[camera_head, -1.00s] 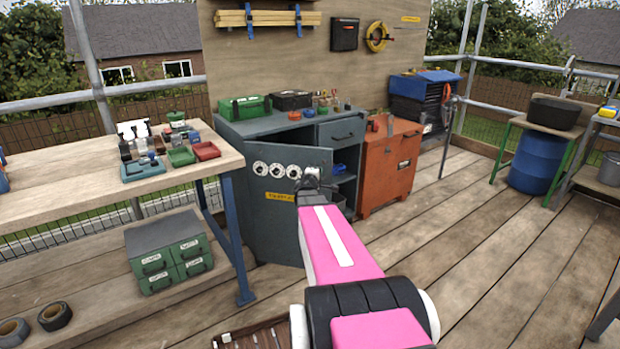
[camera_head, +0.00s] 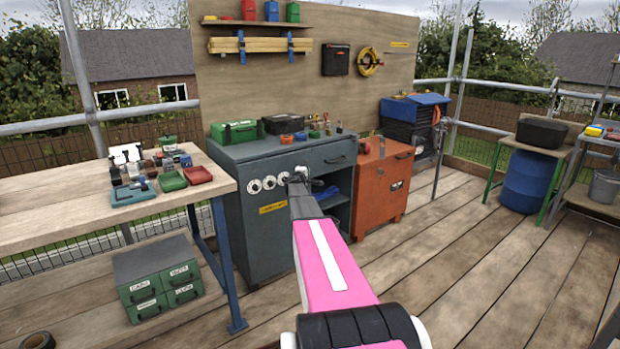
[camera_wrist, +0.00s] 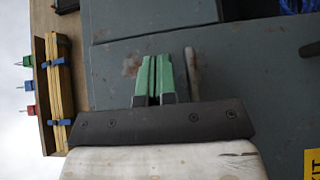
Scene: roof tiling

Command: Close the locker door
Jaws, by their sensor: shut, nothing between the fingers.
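The blue-grey locker (camera_head: 268,235) stands by the plywood wall. Its door (camera_head: 285,222), with round white dials and a yellow label, is at the left of the front. It looks flush or nearly flush; I cannot tell whether a small gap remains. My gripper (camera_head: 294,178) is at the door's upper right part and partly covers it. In the wrist view, my gripper's green fingertips (camera_wrist: 160,62) are together and empty, pointing at the grey door panel (camera_wrist: 240,85); contact is not clear. A drawer and an open compartment with a blue item lie right of the door.
A workbench (camera_head: 60,215) with trays and a green drawer unit (camera_head: 158,275) stands at the left. An orange cabinet (camera_head: 380,190) adjoins the locker on the right.

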